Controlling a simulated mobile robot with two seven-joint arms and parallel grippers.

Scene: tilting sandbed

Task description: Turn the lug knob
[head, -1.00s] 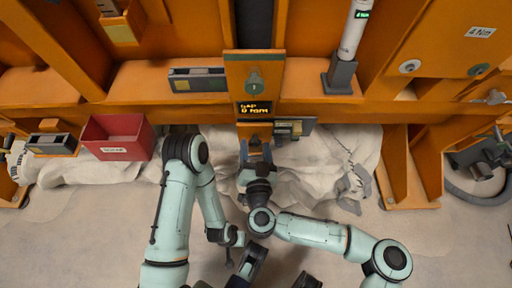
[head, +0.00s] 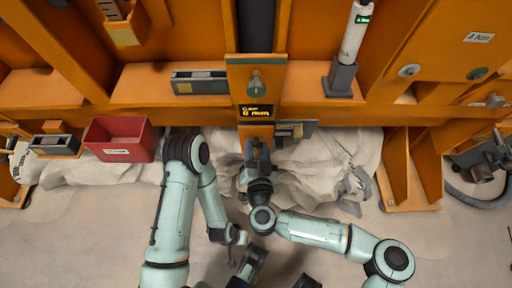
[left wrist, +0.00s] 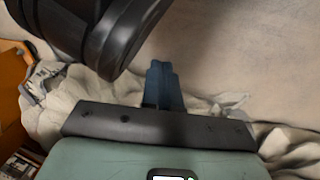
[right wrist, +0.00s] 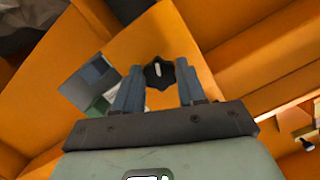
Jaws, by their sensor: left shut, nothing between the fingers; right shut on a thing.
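The lug knob (right wrist: 159,72) is black and lobed, with a white mark, on an orange plate in the right wrist view. My right gripper (right wrist: 158,88) has one blue finger on each side of it and is shut on it. In the head view my right gripper (head: 257,150) points up at the orange frame below a small display (head: 257,111), and hides the knob. My left gripper (left wrist: 162,70) is shut and empty in the left wrist view, its blue fingers together over pale sandy ground. Its fingers are hard to make out in the head view.
A greenish knob (head: 254,84) sits on the orange panel above the display. A red bin (head: 120,150) stands at left, and a white cylinder (head: 355,35) in a grey holder at upper right. Crumpled pale cloth (head: 330,165) lies below the frame. My arms are close together.

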